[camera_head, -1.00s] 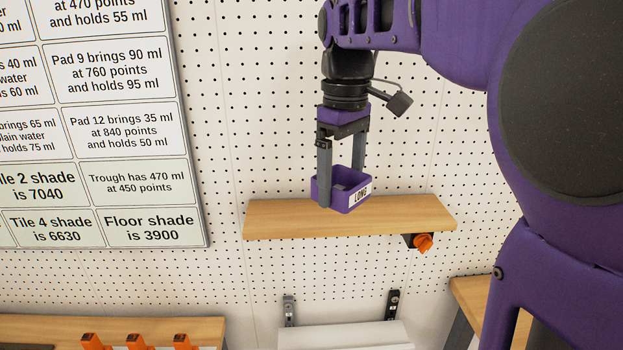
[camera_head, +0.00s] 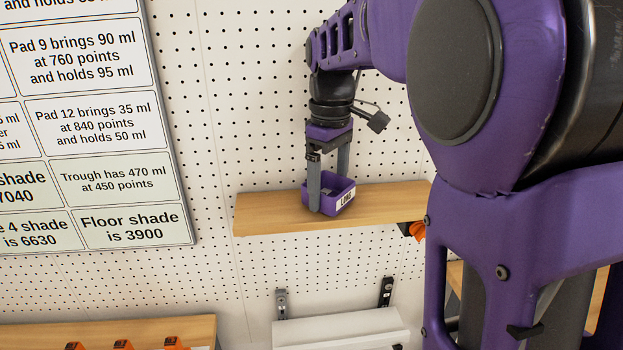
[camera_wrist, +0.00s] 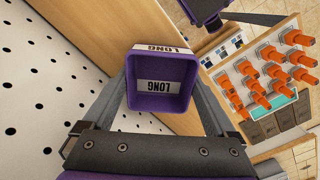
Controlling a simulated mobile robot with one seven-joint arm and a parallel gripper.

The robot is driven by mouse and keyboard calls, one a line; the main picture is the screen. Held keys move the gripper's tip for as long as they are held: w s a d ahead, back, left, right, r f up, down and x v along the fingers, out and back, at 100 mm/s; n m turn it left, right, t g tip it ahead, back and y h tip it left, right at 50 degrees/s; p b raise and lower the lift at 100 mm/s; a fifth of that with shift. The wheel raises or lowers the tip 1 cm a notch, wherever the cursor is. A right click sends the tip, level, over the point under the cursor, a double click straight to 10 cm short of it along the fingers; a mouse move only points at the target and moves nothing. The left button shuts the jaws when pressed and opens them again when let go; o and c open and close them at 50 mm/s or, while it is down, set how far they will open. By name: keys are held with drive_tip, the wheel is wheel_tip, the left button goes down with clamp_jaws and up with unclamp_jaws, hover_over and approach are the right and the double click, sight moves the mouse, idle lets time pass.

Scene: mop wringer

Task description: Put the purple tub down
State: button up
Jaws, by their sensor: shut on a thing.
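The purple tub (camera_head: 325,207) is a small open box with a white "LONG" label. My gripper (camera_head: 329,193) points down and is shut on it, one finger on each side. In the head view the tub is upright against the wooden wall shelf (camera_head: 265,213), near the middle of its length. I cannot tell whether its base touches the shelf. In the wrist view the tub (camera_wrist: 135,98) sits between my two fingers, its inside empty except for a second "LONG" label. The wooden shelf (camera_wrist: 105,25) shows behind it.
An orange knob (camera_head: 415,231) is under the shelf's right end. A white ledge (camera_head: 340,330) on brackets is below. A sign board (camera_head: 110,180) hangs left on the pegboard. The shelf's left part is bare.

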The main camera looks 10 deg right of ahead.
drive_tip(key=shift+w+a+f, duration=0.1)
drive_tip(key=shift+w+f, duration=0.15)
drive_tip(key=shift+w, duration=0.2)
drive_tip(key=shift+s, duration=0.1)
drive_tip(key=o, duration=1)
drive_tip(key=shift+f, duration=0.1)
wheel_tip(320, 180, up, 12)
drive_tip(key=p, duration=0.1)
